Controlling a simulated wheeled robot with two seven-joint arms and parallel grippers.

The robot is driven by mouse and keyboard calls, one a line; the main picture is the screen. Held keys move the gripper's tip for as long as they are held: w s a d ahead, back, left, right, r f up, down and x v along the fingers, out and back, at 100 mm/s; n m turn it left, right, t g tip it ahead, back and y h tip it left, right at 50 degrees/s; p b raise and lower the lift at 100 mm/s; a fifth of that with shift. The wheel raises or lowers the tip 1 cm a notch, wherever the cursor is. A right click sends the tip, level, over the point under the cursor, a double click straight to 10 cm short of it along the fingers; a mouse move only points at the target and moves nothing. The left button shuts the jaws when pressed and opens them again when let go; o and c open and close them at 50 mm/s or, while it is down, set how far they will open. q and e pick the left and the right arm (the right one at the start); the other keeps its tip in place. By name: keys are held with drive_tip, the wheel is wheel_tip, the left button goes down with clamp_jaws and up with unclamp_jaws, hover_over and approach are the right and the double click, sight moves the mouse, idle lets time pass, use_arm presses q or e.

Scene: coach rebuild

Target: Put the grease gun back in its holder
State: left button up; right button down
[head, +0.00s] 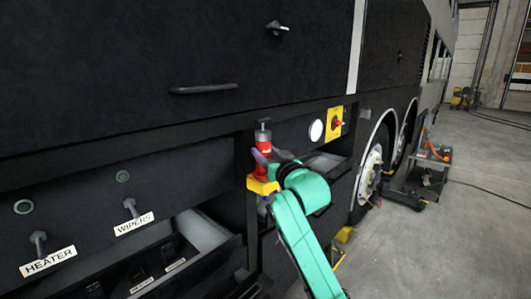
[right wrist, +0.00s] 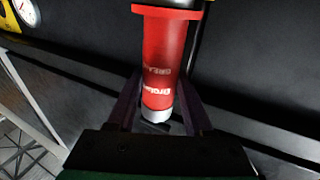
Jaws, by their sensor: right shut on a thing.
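The grease gun (head: 264,163) is a red cylinder with a dark grey upper part, standing roughly upright by the black side of the coach. My right gripper (head: 267,158) is shut around its red body. In the right wrist view, the red barrel (right wrist: 163,60) with white lettering and a silver end sits between the dark fingers of my gripper (right wrist: 160,98). A yellow bracket, apparently the holder (head: 262,186), shows directly below the barrel in the head view. I cannot tell whether the gun is seated in it or just above. My left gripper is not in view.
An open drawer (head: 215,238) juts out at lower left, below levers labelled HEATER and WIPERS. Right of the gun are a round white gauge (head: 316,130), a yellow plate with a red switch (head: 336,124) and another open tray. A cart (head: 420,180) stands by the wheels.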

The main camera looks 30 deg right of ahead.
idle(0.3)
drive_tip(key=shift+c, duration=1.1)
unclamp_jaws()
drive_tip(key=shift+s, duration=0.1)
